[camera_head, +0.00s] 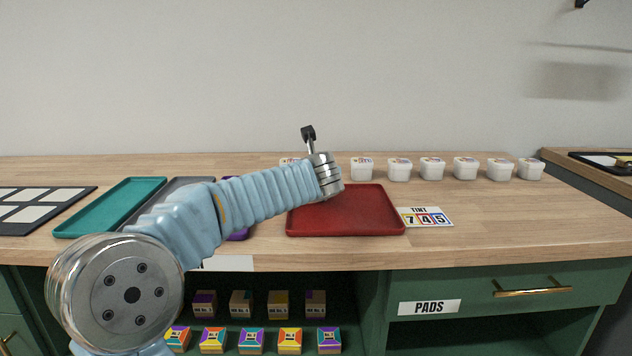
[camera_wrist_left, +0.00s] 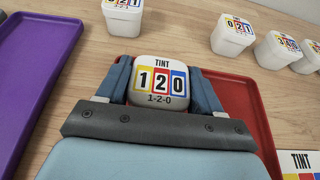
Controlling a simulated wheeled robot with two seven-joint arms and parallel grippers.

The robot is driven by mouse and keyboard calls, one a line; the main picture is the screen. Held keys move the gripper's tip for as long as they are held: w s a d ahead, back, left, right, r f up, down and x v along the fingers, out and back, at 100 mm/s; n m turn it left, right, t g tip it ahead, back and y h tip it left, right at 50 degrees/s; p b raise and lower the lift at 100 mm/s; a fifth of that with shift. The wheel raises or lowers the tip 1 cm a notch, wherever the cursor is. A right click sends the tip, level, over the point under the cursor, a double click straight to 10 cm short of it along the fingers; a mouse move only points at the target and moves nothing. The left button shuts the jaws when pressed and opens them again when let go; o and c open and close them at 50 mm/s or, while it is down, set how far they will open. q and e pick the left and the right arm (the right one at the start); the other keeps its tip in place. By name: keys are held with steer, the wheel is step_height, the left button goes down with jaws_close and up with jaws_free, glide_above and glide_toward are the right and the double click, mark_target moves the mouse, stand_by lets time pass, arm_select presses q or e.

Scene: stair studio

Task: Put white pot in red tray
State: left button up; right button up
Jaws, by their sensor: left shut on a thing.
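My left gripper (camera_wrist_left: 162,78) is shut on a white pot (camera_wrist_left: 160,92) with a lid marked TINT 1-2-0, one finger on each side of it. I cannot tell whether the pot touches the tray. In the head view, the red tray (camera_head: 350,218) lies flat on the wooden counter, with my left wrist in front of its back left corner. The held pot and the fingers are hidden there. My right gripper is out of view.
A row of white pots (camera_head: 432,169) stands along the back of the counter. A TINT 7 4 5 card (camera_head: 426,217) lies right of the tray. Purple (camera_head: 238,237), grey (camera_head: 150,216) and teal (camera_head: 110,208) trays lie to the left. The counter (camera_head: 520,215) farther right is clear.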

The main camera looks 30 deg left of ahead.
arm_select(q)
steer(key=o, duration=1.1)
steer(key=shift+f, duration=0.1)
steer(key=shift+s+r, duration=0.1)
steer(key=shift+r, duration=0.1)
steer(key=v, duration=1.2)
steer(key=shift+d, duration=0.1)
